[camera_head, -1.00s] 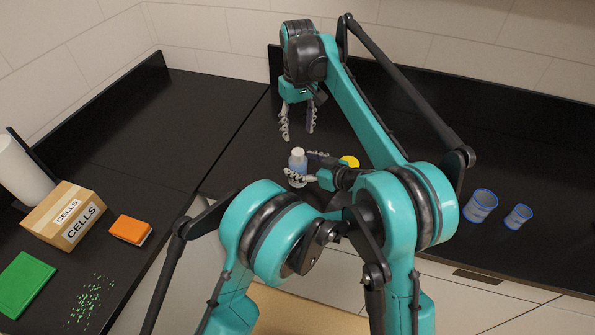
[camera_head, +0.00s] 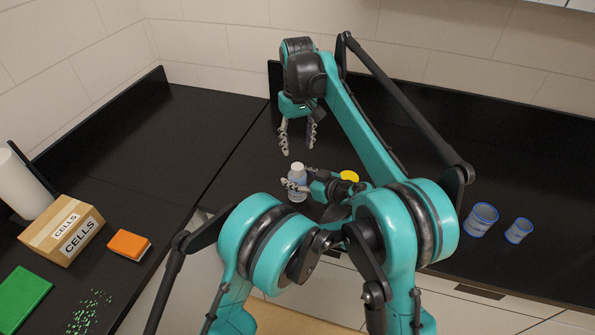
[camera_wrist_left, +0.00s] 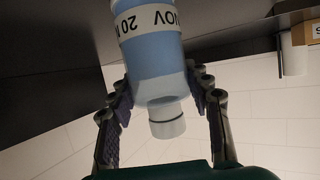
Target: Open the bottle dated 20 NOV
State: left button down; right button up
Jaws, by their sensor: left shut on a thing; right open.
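The bottle (camera_head: 298,188) has a pale blue body and a white cap (camera_head: 297,167). It looks upright on the dark counter in the head view. In the left wrist view the bottle (camera_wrist_left: 155,60) appears upside down, and its white label (camera_wrist_left: 148,19) reads 20 NOV. My left gripper (camera_head: 297,178) is shut on the bottle, with its fingers on either side of the body; the fingers (camera_wrist_left: 160,90) also show in the wrist view. My right gripper (camera_head: 298,149) is open and empty, pointing down just above the cap.
A CELLS box (camera_head: 62,231), orange block (camera_head: 129,244) and green item (camera_head: 22,295) lie left. The back-left counter is clear.

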aim_at(298, 166)
jog(key=m, duration=0.7)
jog(key=shift+m, duration=0.3)
jog(key=m, duration=1.8)
jog(key=shift+m, duration=0.3)
jog(key=m, duration=0.4)
jog(key=shift+m, duration=0.3)
jog(key=shift+f, duration=4)
